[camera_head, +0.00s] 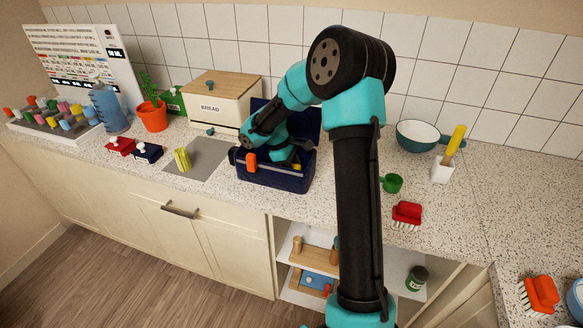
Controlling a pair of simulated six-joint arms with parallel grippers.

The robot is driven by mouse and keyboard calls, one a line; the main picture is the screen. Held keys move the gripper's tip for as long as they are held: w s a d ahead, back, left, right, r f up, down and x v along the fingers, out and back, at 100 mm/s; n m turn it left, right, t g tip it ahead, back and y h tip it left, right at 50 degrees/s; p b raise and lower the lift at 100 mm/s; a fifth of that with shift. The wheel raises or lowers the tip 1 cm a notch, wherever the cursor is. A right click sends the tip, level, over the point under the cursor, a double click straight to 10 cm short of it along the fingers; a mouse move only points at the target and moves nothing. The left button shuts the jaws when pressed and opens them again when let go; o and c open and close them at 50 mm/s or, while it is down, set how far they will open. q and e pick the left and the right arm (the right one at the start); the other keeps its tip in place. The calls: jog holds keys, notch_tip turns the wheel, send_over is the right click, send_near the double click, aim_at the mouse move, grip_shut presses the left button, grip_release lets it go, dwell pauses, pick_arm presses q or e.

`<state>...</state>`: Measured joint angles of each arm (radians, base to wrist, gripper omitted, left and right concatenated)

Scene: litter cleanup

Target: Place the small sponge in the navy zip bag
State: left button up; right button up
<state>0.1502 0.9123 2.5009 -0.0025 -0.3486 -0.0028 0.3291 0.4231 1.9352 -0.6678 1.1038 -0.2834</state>
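The navy zip bag (275,180) stands on the counter with its lid raised at the back. One arm comes up from the bottom right of centre, seemingly my right. Its gripper (286,160) is down at the bag's opening, and its fingertips are hidden. I cannot tell whether it is open or shut. A small yellow thing (297,167) shows inside the bag beside the gripper. I cannot tell whether it is the small sponge. A yellow ridged piece (182,160) stands on the grey mat (210,155) left of the bag. My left gripper is not in view.
A bread box (222,100) stands behind the mat. An open shelf is below. Counter at far right back is clear.

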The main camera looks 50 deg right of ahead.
jog(key=o, duration=0.9)
jog(key=v, duration=1.2)
jog(key=shift+s+r, duration=0.1)
jog(key=shift+r, duration=0.05)
